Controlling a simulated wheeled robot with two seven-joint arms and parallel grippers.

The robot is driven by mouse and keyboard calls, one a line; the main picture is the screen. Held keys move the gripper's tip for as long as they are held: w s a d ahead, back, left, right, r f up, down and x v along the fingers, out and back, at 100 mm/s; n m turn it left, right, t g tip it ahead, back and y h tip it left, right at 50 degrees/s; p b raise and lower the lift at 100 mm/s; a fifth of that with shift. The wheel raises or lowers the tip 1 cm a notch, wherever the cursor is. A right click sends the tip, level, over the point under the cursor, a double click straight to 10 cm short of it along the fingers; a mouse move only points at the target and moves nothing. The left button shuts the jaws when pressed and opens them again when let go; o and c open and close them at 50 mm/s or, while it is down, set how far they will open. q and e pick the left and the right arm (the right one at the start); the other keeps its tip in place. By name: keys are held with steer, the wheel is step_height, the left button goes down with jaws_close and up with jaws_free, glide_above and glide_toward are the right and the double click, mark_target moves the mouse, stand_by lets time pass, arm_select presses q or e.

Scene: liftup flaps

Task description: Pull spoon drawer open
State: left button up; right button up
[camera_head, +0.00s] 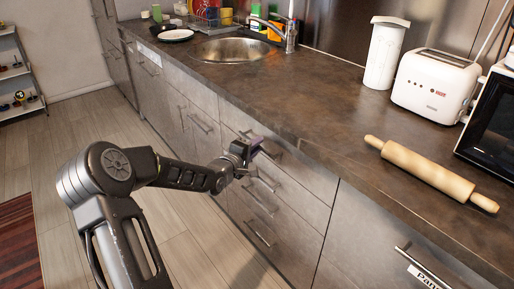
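A stack of grey drawers with bar handles is set in the counter front below the worktop. No spoon label is readable on them, so I cannot tell which one is the spoon drawer. The top drawer (304,176) of this stack looks flush with the counter front. My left gripper (252,149) is at this drawer's handle (272,152), at its left part. The gripper is small and seen from behind, so I cannot tell whether its fingers are open, shut or touching the handle. My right gripper is out of view.
Lower drawer handles (259,234) stick out below. A drawer at the front right has a partly visible label (428,277). The worktop holds a rolling pin (430,173), a toaster (436,85), a white canister (385,55) and a sink (232,48). Open floor (185,235) lies in front.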

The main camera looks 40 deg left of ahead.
arm_select(q)
steer(key=shift+w, duration=0.4)
steer(key=shift+c, duration=0.5)
jaws_close()
steer(key=shift+f, duration=0.1)
stand_by(0.6)
